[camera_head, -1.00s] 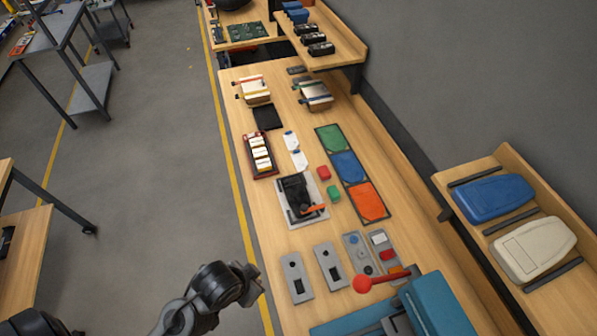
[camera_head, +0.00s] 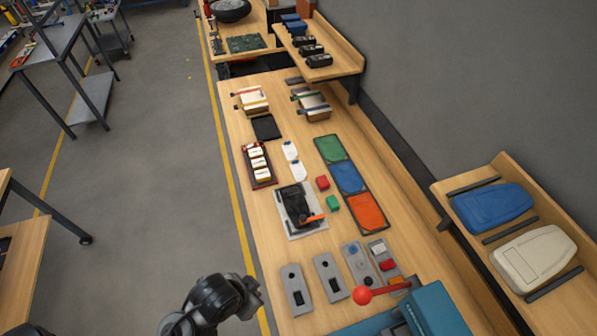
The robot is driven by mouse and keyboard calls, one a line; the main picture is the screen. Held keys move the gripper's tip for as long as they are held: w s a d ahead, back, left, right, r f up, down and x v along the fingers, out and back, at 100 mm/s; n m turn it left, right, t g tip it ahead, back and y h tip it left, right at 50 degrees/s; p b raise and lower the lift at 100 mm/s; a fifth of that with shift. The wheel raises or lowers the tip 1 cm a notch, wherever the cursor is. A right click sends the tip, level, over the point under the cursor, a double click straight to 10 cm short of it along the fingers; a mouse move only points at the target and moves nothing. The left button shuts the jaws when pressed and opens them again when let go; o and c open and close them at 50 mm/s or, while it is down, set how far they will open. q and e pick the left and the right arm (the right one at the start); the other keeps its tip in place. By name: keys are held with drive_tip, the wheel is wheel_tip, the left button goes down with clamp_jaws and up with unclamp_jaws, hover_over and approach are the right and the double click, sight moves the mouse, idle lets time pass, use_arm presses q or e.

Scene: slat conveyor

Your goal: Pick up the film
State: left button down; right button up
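I cannot tell for certain which item is the film. Two small clear-white sheets with blue marks, the upper one (camera_head: 290,151) and the lower one (camera_head: 298,171), lie flat on the wooden workbench (camera_head: 267,210), and a thin black square (camera_head: 266,127) lies above them. My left arm comes in at the bottom, and its gripper end (camera_head: 251,291) is beside the bench's left edge, well away from these sheets. Its fingers are too small and dark to read. My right gripper is out of view.
A black device (camera_head: 295,205) with an orange lever stands mid-bench. A tray of white blocks (camera_head: 257,164) is left of the sheets. Grey plates and a teal machine (camera_head: 440,312) with a red-knobbed lever fill the front.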

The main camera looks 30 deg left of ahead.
use_arm(q)
drive_tip(key=c, duration=0.6)
unclamp_jaws()
drive_tip(key=shift+c, duration=0.2)
drive_tip(key=shift+w, duration=0.1)
